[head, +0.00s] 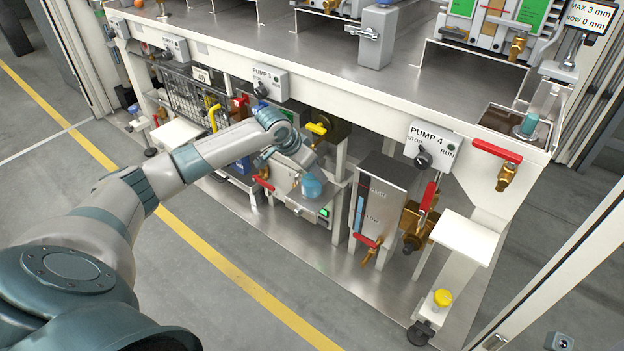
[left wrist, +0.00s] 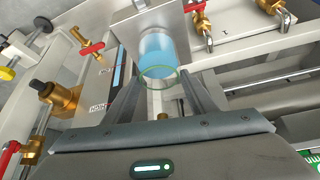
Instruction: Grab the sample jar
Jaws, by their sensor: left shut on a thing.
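The sample jar is a clear cylinder with blue contents. In the head view the jar (head: 312,187) is under the bench, on or just above a small grey stand. In the left wrist view the jar (left wrist: 157,52) lies between the finger ends, with its green-tinted rim toward the camera. My left gripper (head: 302,163) reaches in under the bench from the left and is shut on the jar; the gripper (left wrist: 159,82) also shows in the left wrist view. I cannot tell whether the jar touches the stand. My right gripper is not in view.
The long bench top (head: 408,95) overhangs the gripper. A grey box unit (head: 385,200) with a blue gauge and brass valves (head: 417,220) stands right of the jar. A wire basket (head: 190,98) is left. Open floor lies in front.

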